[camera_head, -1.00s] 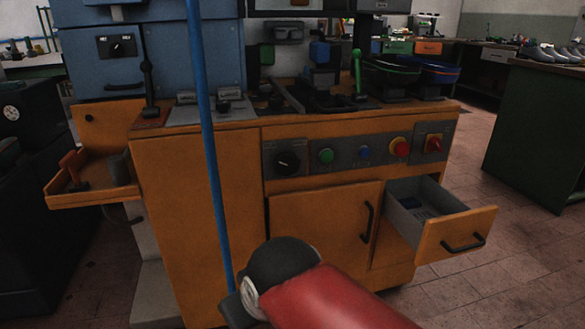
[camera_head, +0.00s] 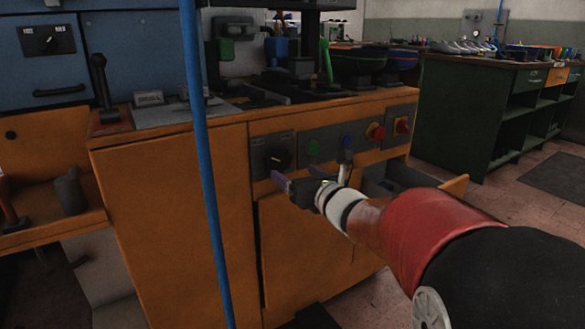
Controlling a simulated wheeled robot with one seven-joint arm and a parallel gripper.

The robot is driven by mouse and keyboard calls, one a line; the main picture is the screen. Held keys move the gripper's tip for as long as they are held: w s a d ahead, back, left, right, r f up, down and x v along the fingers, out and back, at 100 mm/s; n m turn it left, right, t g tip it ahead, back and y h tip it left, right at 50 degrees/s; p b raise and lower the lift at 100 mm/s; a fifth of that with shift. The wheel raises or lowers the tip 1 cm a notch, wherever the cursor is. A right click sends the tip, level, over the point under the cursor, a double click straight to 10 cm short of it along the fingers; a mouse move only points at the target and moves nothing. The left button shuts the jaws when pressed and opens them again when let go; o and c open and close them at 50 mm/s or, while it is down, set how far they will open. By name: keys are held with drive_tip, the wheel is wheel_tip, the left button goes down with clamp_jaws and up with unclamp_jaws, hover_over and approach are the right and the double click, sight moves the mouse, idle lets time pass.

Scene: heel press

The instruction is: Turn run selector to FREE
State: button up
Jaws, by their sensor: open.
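A black rotary knob (camera_head: 277,158) with a pale pointer sits on a dark plate at the left end of the orange cabinet's control panel. It looks like the run selector, but its labels are too small to read. My gripper (camera_head: 313,174) is open and empty in front of the panel. One finger is just below and in front of the knob, the other further right below the blue button. I cannot tell whether the finger touches the plate. A second rotary switch (camera_head: 47,40) is on the blue cabinet at the upper left.
A green button (camera_head: 313,148), a blue button (camera_head: 346,141), a red knob (camera_head: 376,132) and a red switch (camera_head: 402,126) continue the panel rightward. The open drawer (camera_head: 455,186) juts out behind my arm. A blue pole (camera_head: 202,150) stands in front of the cabinet.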

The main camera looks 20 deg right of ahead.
sight(281, 163)
drive_tip(key=shift+n, duration=0.3)
drive_tip(key=x, duration=0.8)
drive_tip(key=shift+r+p, duration=0.1)
drive_tip(key=shift+p, duration=0.3)
drive_tip(key=c, duration=1)
drive_tip(key=shift+o, duration=0.2)
